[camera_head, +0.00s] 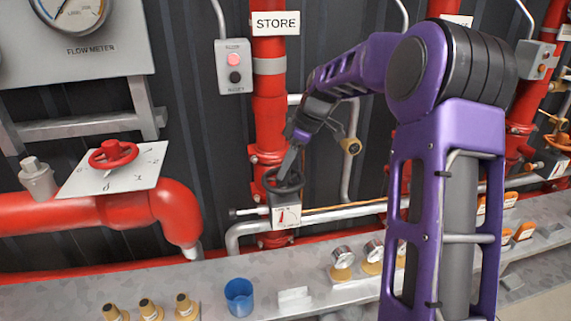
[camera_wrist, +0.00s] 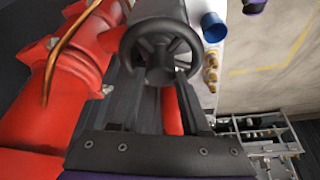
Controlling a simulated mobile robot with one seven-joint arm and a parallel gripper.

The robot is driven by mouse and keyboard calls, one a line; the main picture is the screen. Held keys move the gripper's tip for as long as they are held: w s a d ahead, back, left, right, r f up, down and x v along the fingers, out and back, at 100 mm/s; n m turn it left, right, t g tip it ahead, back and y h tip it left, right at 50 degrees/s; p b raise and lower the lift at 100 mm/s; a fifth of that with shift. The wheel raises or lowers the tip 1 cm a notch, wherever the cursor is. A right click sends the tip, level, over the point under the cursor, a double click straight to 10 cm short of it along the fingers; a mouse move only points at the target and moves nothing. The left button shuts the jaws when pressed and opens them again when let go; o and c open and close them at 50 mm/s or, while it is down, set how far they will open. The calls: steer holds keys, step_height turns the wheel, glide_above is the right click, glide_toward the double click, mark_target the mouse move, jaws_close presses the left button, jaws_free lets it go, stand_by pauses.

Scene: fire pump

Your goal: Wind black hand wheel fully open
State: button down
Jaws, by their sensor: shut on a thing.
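The black hand wheel (camera_head: 283,180) sits on the red vertical pipe under the STORE sign. A small white dial plate (camera_head: 287,215) with a red pointer is just below it. My gripper (camera_head: 291,166) reaches down to the wheel from the upper right and is shut on it. In the wrist view the wheel (camera_wrist: 161,38) shows its spokes and thick rim. The fingers of my gripper (camera_wrist: 160,82) run up to the near side of its rim. Their exact contact points are hidden behind the rim.
A red hand wheel (camera_head: 113,154) on a white numbered plate stands at the left. A blue cup (camera_head: 239,297) and several brass fittings stand on the grey ledge (camera_head: 215,275) below. A push-button box (camera_head: 234,67) hangs left of the pipe. Thin pipes run close beside the black wheel.

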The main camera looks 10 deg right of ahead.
steer(key=n+p, duration=0.1)
steer(key=n, duration=0.1)
steer(key=n+g+p, duration=0.1)
steer(key=n+p, duration=0.1)
steer(key=n+g+p, duration=0.1)
steer(key=n+p, duration=0.1)
steer(key=shift+w+r+y, duration=0.25)
steer(key=shift+y, duration=0.05)
steer(key=c, duration=0.7)
jaws_free()
steer(key=shift+f, duration=0.3)
steer(key=o, duration=0.5)
steer(key=shift+r, duration=0.15)
step_height(320, 180, up, 5)
steer(key=p, duration=0.2)
steer(key=shift+p, duration=0.4)
steer(key=shift+r, duration=0.9)
